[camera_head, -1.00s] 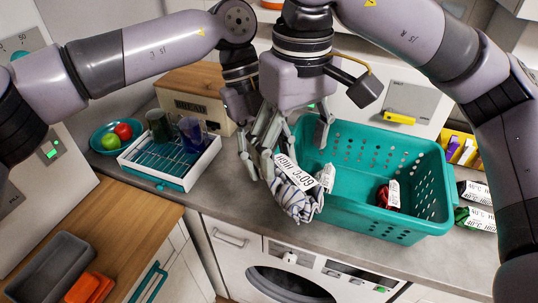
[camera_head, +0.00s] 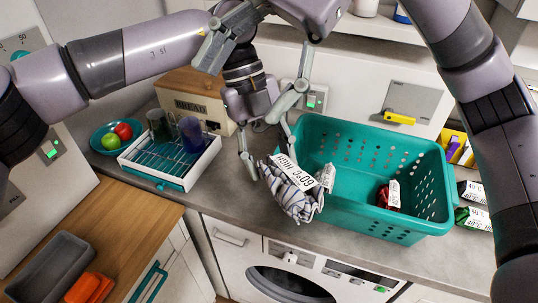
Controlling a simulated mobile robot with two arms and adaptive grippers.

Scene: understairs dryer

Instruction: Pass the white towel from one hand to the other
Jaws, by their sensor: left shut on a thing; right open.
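The white towel (camera_head: 290,200) is a bunched white cloth with dark stripes and a white tag reading "60°C HIGH". It hangs above the counter at the left front corner of the teal basket. My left gripper (camera_head: 268,163) points down and is shut on the towel's upper part. My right gripper (camera_head: 243,88) is open and empty. It is above my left gripper, with its fingers spread wide and apart from the towel. The towel's underside is hidden.
The teal basket (camera_head: 420,226) holds a red tagged item (camera_head: 385,196). A white dish rack (camera_head: 208,160) with cups, a bread box (camera_head: 195,100) and a fruit bowl (camera_head: 98,145) stand left. Tagged bundles (camera_head: 476,219) lie right. A washing machine (camera_head: 235,238) is below the counter (camera_head: 235,195).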

